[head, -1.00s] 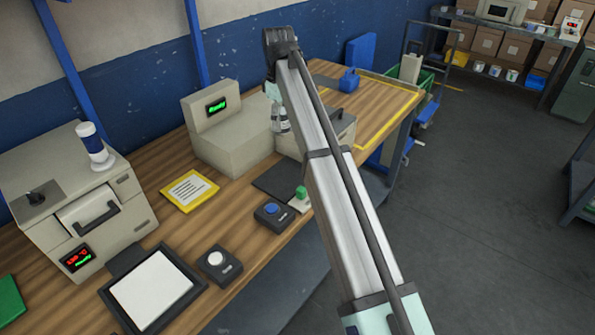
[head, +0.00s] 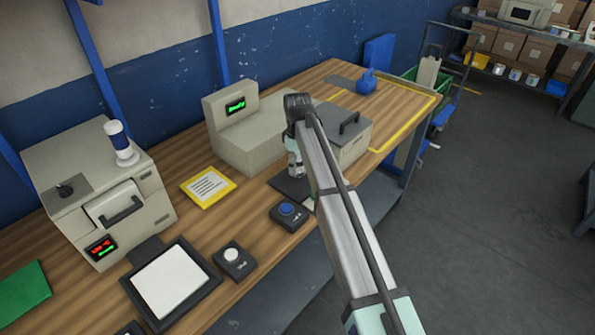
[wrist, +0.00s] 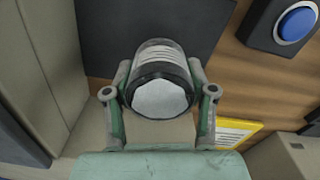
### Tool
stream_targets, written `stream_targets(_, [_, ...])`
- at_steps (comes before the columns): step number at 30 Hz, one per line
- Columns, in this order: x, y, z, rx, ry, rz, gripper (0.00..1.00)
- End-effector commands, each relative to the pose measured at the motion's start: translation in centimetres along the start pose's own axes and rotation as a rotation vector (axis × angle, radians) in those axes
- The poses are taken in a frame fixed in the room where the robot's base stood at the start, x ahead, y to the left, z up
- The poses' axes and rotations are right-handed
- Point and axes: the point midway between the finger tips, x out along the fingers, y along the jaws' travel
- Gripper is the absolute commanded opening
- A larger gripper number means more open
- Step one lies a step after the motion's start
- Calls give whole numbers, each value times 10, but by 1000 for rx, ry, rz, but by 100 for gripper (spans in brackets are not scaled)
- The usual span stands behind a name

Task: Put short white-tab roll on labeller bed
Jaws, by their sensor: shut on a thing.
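My gripper (head: 296,168) is low over the bench, in front of the beige machine with the green "Ready" display (head: 235,106). In the wrist view my gripper (wrist: 159,70) is shut on a short round roll (wrist: 160,98). The roll shows a white end face with a dark rim and a pale banded side. Its tab cannot be made out. The dark flat bed (head: 284,187) lies on the bench below my gripper, and it also shows beyond the roll in the wrist view (wrist: 215,30). Whether the roll touches the bed cannot be told.
A blue-button box (head: 288,214) stands close to the bed; it also shows in the wrist view (wrist: 296,22). A yellow-framed card (head: 208,187), a white-button box (head: 233,258) and a grey handled box (head: 345,135) are nearby. My arm hides the bed's right end.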

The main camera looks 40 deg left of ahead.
Motion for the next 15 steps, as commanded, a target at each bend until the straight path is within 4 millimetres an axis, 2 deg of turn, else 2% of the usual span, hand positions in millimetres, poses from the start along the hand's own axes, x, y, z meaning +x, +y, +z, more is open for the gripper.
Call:
stream_targets(9, [36,0,0,0,0,0,10])
stream_targets(15, [38,0,0,0,0,0,10])
